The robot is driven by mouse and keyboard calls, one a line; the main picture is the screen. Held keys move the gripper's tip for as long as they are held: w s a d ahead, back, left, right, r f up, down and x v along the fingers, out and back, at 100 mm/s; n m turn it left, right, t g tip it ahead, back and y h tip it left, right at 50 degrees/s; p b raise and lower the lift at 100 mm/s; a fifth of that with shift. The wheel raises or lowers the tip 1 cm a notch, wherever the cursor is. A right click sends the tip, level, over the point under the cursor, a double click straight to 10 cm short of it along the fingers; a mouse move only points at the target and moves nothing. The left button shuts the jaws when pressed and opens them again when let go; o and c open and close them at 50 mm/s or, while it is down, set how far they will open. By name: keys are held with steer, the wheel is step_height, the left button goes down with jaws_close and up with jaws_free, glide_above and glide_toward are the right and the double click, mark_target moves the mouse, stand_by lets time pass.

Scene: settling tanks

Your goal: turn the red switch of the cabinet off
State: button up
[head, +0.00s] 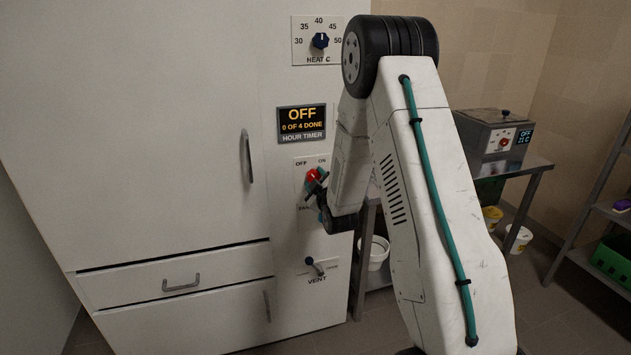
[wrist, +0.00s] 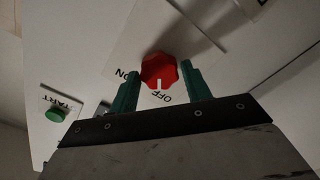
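The red switch (head: 312,176) is a round knob on the cabinet (head: 180,110) front, under the hour timer display, with OFF at its left and ON at its right in the head view. In the wrist view the red switch (wrist: 158,70) has a white mark pointing down, close to the OFF lettering and away from ON. My gripper (head: 317,187) is at the switch. In the wrist view its green fingers (wrist: 162,78) stand apart on either side of the knob, with narrow gaps. Contact is not clear.
The timer display (head: 302,122) reads OFF, 0 of 4 done. A green start button (wrist: 55,115) shows in the wrist view. A bench with a grey unit (head: 495,135) stands right.

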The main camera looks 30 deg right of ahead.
steer(key=shift+o, duration=0.9)
steer(key=shift+s, duration=0.1)
steer(key=v, duration=0.7)
steer(key=shift+s, duration=0.3)
steer(key=shift+a, duration=0.15)
